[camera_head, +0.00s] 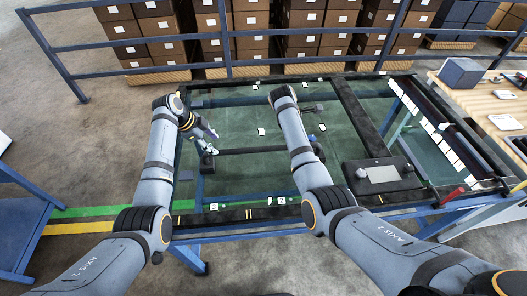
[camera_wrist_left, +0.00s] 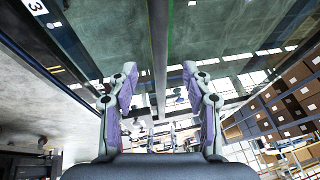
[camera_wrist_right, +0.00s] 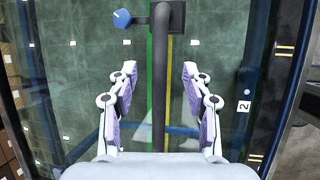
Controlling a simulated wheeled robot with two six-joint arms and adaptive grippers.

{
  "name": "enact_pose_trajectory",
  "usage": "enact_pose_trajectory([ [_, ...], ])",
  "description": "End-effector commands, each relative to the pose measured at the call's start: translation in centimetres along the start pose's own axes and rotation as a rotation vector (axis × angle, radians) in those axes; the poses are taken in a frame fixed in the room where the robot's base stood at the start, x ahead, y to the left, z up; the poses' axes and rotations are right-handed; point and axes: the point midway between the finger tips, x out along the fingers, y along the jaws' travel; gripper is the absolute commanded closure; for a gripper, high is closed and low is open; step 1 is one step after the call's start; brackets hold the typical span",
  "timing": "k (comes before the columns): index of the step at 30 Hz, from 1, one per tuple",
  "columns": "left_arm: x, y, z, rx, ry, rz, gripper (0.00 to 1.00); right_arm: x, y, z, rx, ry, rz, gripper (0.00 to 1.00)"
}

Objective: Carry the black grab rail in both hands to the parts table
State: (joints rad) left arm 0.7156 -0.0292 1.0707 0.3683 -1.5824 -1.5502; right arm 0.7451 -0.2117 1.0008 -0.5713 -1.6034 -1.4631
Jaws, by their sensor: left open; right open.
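The black grab rail (camera_head: 252,150) lies across the green glass panel of the trolley, its left foot (camera_head: 207,162) showing in the head view. My left gripper (camera_head: 208,142) is open near the rail's left end. In the left wrist view the rail (camera_wrist_left: 158,45) runs between the spread fingers (camera_wrist_left: 160,68). In the right wrist view the rail (camera_wrist_right: 160,75) passes between the open fingers of my right gripper (camera_wrist_right: 160,70). My right forearm hides most of that gripper in the head view. Neither gripper is closed on the rail. A wood-topped table (camera_head: 480,100) stands at the right.
A dark block with a grey plate (camera_head: 378,174) sits on the trolley's right part. A blue knob (camera_wrist_right: 122,18) is beside the rail's far foot. A blue railing (camera_head: 150,45) and stacked boxes (camera_head: 250,20) stand behind. Open floor (camera_head: 100,110) lies left of the trolley.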

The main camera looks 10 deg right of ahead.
Motion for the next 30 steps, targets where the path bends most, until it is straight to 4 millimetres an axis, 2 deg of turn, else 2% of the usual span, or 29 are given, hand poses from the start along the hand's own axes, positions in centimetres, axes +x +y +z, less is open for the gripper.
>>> enact_pose_trajectory([
  [9,6.0,0.1,0.0,-0.002,-0.001,0.003,0.50,6.0,-0.1,0.1,-0.001,-0.001,-0.003,0.50],
  [15,8.3,0.0,0.0,-0.001,0.000,0.003,0.50,8.3,0.0,0.1,0.000,-0.001,-0.001,0.50],
  [19,8.9,0.0,0.0,-0.001,-0.001,0.001,0.50,9.0,0.0,0.0,0.001,0.000,-0.001,0.50],
  [28,9.1,0.1,0.1,-0.001,-0.001,0.000,0.50,9.1,0.0,0.0,0.001,0.001,0.000,0.50],
  [30,9.1,0.1,0.1,-0.001,-0.001,0.000,0.59,9.1,0.0,0.0,0.001,0.001,0.000,0.59],
])
